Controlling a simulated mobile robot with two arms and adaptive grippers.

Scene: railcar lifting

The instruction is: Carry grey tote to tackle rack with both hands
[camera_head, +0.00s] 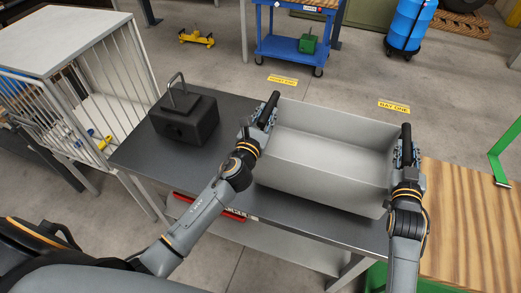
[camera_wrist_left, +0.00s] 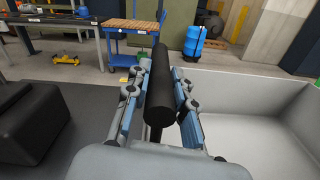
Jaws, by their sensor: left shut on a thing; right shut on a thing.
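The grey tote (camera_head: 325,148) is an open, empty box on the dark bench top (camera_head: 222,180) in the head view. It has a black bar handle at each end. My left gripper (camera_head: 265,113) is shut on the tote's left black handle (camera_wrist_left: 164,95), which lies between its blue fingers in the left wrist view. My right gripper (camera_head: 405,150) is shut on the tote's right handle, partly hidden by the fingers. I cannot tell whether the tote's underside touches the bench. No tackle rack can be identified for certain.
A black block with a metal loop (camera_head: 185,115) stands left of the tote. A white barred cage (camera_head: 75,70) stands at the left, a wooden top (camera_head: 450,215) at the right. Beyond are a blue cart (camera_head: 295,45), a blue drum (camera_head: 408,25) and open floor.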

